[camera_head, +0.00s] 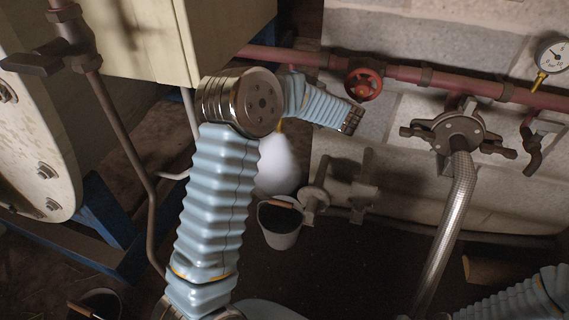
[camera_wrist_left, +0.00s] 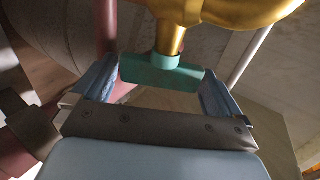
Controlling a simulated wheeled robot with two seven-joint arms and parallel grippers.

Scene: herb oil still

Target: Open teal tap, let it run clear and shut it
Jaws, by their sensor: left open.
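In the left wrist view, the teal tap handle (camera_wrist_left: 160,73) is a flat bar on a brass stem under a gold-coloured tap body (camera_wrist_left: 215,12). My left gripper (camera_wrist_left: 158,80) is open, with one finger on each side of the handle. The handle sits between the fingers, and I cannot tell whether either touches it. In the head view my left arm hides the gripper and the teal handle. A small yellow bit shows beneath the arm. My right forearm enters at the lower right of the head view; its gripper is not seen.
In the head view, a grey bucket (camera_head: 280,225) stands on the floor below a white rounded object (camera_head: 277,165). A red pipe (camera_head: 440,78) with a red handwheel (camera_head: 363,84) and a pressure gauge (camera_head: 553,57) runs along the wall. A braided hose (camera_head: 447,230) hangs right.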

